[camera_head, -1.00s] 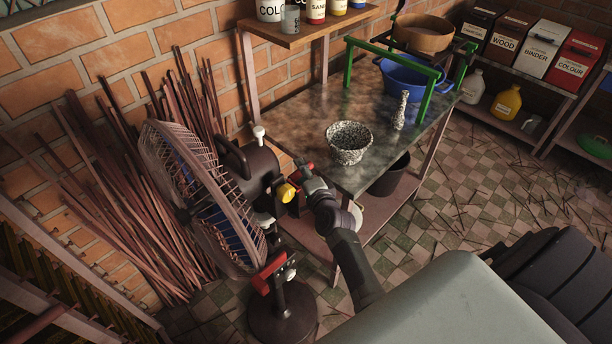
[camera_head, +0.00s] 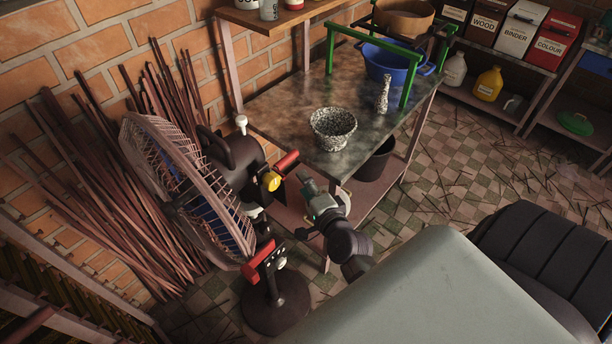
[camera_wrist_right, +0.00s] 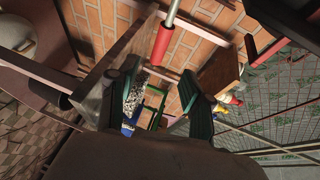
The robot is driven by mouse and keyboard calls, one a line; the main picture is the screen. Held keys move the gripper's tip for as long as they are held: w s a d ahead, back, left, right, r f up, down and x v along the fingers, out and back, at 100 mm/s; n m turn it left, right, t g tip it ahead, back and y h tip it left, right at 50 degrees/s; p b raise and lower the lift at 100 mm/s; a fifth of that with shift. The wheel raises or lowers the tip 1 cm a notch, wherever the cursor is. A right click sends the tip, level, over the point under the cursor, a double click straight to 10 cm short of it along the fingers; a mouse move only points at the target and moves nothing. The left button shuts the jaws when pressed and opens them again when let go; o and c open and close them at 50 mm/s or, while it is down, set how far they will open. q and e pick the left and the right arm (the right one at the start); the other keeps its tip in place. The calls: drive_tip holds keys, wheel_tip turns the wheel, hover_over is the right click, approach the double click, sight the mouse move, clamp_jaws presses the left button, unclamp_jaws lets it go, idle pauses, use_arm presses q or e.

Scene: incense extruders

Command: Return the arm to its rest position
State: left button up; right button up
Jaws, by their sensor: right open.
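My right gripper (camera_head: 308,205) is in the head view, in front of the table. Its fingers are apart, with nothing between them. The dark green fingers also show spread in the right wrist view (camera_wrist_right: 158,98). A standing fan (camera_head: 185,185) with a wire cage is to its left. A red handle also shows above the fingers in the right wrist view (camera_wrist_right: 162,44). My left gripper is not in view.
A dark bucket (camera_head: 374,163) is below. Sticks (camera_head: 95,180) lean on the brick wall. Tiled floor lies right.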

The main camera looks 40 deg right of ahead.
drive_tip(key=s+a+f+n+g+y, duration=0.1)
drive_tip(key=s+a+f+n+g, duration=0.3)
drive_tip(key=f, duration=0.6)
drive_tip(key=s+a+f+n+g+y, duration=0.1)
drive_tip(key=s+a+f+n, duration=0.3)
drive_tip(key=f, duration=0.7)
drive_tip(key=s+a+f+n+g+y, duration=0.1)
drive_tip(key=s+a+f+n+g, duration=0.2)
drive_tip(key=s+f, duration=0.5)
drive_tip(key=s+d+f+n+g, duration=0.2)
drive_tip(key=s+f+n, duration=0.3)
drive_tip(key=s+f, duration=0.3)
drive_tip(key=s+d+f+n+g, duration=0.2)
drive_tip(key=s+f+n+g, duration=0.2)
drive_tip(key=s, duration=1.2)
wheel_tip(320, 180, down, 4)
drive_tip(key=shift+r+n+g+b, duration=0.1)
drive_tip(key=shift+n+g+b, duration=0.25)
drive_tip(key=shift+n, duration=0.45)
